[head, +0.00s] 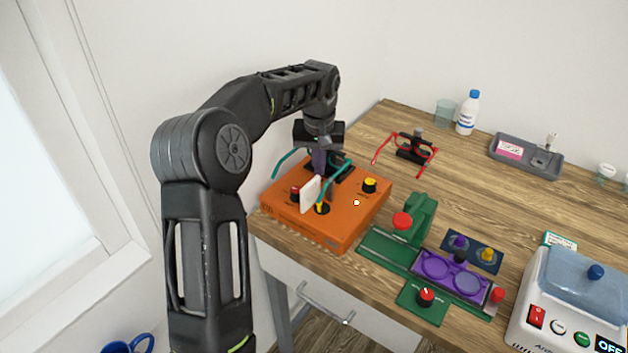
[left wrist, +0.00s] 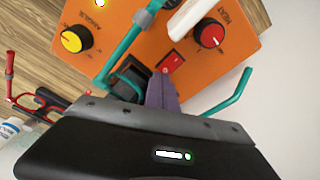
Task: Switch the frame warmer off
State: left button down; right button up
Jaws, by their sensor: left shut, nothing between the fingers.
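The frame warmer is an orange box (head: 342,226) at the table's left corner; its top fills much of the left wrist view (left wrist: 215,88). It has a red HEAT knob (left wrist: 209,33), a yellow knob (left wrist: 75,39), a pale lit lamp (left wrist: 99,2) and a red rocker switch (left wrist: 171,62). My left gripper (head: 319,168) points down over the box. Its purple fingers (left wrist: 162,76) are shut and empty, with the tips at the edge of the switch. I cannot tell whether they touch it. The fingers partly hide the switch. My right gripper is in neither view.
Teal glasses temples (left wrist: 126,43) and a white upright piece (head: 310,194) stand close around the fingers. Red glasses (head: 415,152) lie behind the box. A green-and-purple fixture (head: 395,250) and a white lidded device (head: 534,285) stand to the right.

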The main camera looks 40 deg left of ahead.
aim_at(319, 179)
pick_arm(q)
jog(key=shift+f, duration=0.25)
jog(key=shift+r, duration=0.1)
notch_tip(319, 179, up, 7)
jog(key=p, duration=0.5)
dwell(0.8)
